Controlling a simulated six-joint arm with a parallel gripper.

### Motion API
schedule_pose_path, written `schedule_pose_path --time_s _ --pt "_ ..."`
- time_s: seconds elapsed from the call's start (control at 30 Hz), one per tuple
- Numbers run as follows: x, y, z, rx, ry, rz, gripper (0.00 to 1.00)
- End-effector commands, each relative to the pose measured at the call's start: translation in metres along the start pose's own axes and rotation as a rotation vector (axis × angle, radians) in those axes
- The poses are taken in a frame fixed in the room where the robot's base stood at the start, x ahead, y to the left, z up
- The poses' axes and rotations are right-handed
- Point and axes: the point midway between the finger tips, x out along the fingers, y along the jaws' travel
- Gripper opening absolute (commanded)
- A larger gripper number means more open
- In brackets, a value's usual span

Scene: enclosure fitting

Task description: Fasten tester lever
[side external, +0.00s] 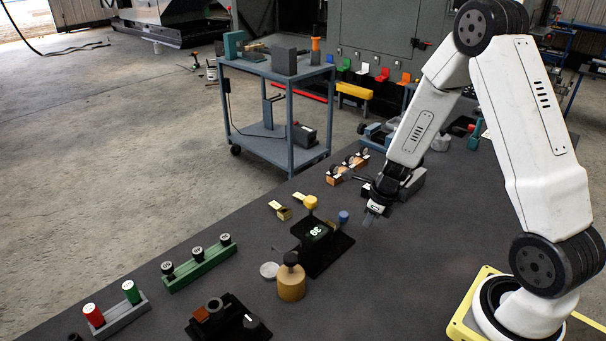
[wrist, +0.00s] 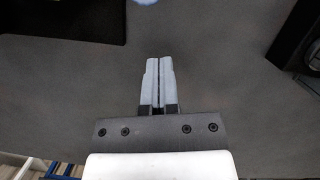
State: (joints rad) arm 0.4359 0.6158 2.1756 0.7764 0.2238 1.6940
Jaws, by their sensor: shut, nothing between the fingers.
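What looks like the tester, a black fixture (side external: 318,243) with a lit green-white display, stands on the dark bench in the side view. A yellow knob (side external: 310,202) stands up at its back, and a small blue knob (side external: 343,216) is beside it. I cannot tell which part is the lever. My gripper (side external: 369,217) is to the right of the blue knob, above the bench and apart from the fixture. In the wrist view my gripper (wrist: 159,62) has its fingers together with nothing between them. A pale blue round thing (wrist: 145,2) is cut off at the top edge.
A tan cylinder with a black knob (side external: 291,283) stands in front of the fixture. A green rack (side external: 198,264), a grey rack (side external: 119,317) and a black block fixture (side external: 226,321) are nearer the camera. An orange rack (side external: 347,166) is behind. A dark box (wrist: 295,45) is at the wrist view's right.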

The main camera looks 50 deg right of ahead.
Motion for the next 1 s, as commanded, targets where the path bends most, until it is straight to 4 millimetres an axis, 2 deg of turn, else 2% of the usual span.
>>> schedule_pose_path --time_s 0.4,1.0 --pt "0.007 0.0 0.029 -0.001 0.0 0.0 0.0" --pt "0.008 0.0 0.034 -0.001 0.001 0.0 0.0"
